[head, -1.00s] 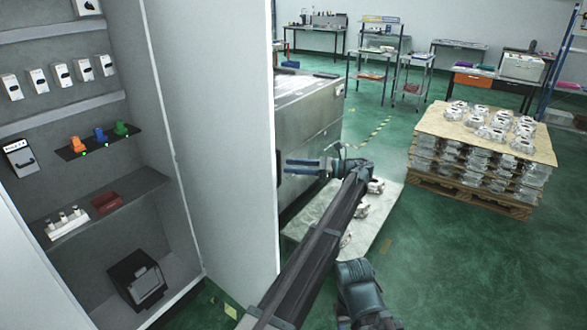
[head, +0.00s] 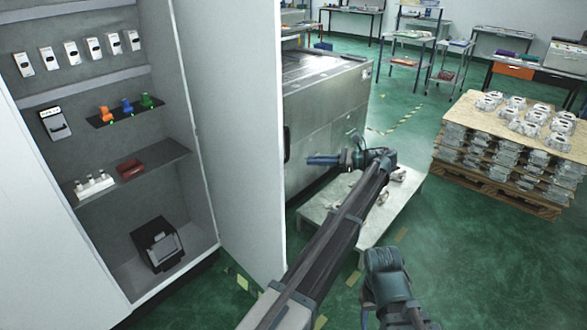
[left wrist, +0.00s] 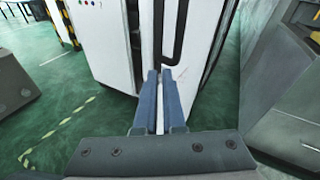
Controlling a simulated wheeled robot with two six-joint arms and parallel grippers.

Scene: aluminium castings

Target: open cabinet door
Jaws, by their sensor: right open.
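The white cabinet door (head: 235,130) stands swung out from the cabinet, so its shelves show. A dark handle (head: 287,143) peeks past the door's free edge in the head view. The left wrist view shows a black handle (left wrist: 178,35) on a white panel, just beyond the fingertips. My left gripper (head: 310,160) is on the outer side of the door, its blue fingers pointing at it, with a gap to the door edge. In the left wrist view the fingers (left wrist: 159,74) lie close together, holding nothing visible. My right arm's end shows at the bottom; its fingertips are not clear.
The cabinet shelves (head: 140,170) hold small devices and coloured parts. A grey machine (head: 325,105) stands behind the door, with a low pale platform (head: 400,215) in front. A pallet of castings (head: 510,150) is at the right. Green floor lies clear between them.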

